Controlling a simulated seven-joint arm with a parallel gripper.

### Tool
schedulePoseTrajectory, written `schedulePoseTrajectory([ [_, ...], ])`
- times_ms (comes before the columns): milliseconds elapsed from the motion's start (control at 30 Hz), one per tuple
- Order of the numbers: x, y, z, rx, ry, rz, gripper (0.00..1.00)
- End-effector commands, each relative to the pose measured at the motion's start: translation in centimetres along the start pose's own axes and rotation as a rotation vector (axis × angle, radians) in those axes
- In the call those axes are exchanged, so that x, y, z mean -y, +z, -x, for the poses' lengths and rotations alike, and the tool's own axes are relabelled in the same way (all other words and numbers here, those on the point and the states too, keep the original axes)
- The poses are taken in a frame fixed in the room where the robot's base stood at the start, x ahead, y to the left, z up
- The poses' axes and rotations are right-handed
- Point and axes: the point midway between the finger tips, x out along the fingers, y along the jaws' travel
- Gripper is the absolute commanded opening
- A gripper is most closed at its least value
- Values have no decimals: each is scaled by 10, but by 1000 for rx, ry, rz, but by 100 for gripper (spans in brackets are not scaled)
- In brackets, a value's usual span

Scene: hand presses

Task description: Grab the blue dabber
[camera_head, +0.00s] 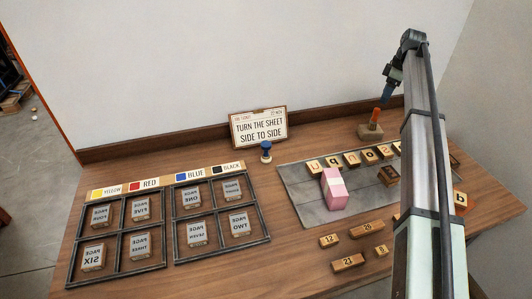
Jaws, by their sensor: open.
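The dabber with a blue top (265,146) stands upright on the wooden table, just below the sign and between the framed blocks and the grey plate. My gripper (386,92) is at the upper right, well to the right of the blue dabber and higher in the picture, apart from it. It points downward and a blue part shows at its lower end. The jaws are open, but too small here to make out the fingertips. Just below them, an orange-handled piece (375,116) stands on a wooden block (370,132).
A sign (258,127) stands close behind the blue dabber. Two dark frames with page blocks (197,233) lie at left. A grey plate (303,202) holds letter blocks and a pink block (333,188). Number blocks (347,263) lie in front. My arm hides part of the right side.

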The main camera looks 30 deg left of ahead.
Motion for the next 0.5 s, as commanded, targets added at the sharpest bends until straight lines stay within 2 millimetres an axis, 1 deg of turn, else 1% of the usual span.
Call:
schedulePoseTrajectory([
  [167, 0, -1, 0, 0, 0, 2, 71],
  [267, 4, -14, -2, 0, -2, 16, 71],
  [367, 13, -48, -7, 0, -7, 51, 71],
  [400, 18, -66, -9, -1, -10, 71, 71],
  [467, 32, -96, -14, -1, -15, 106, 71],
  [500, 44, -117, -17, -1, -18, 130, 71],
])
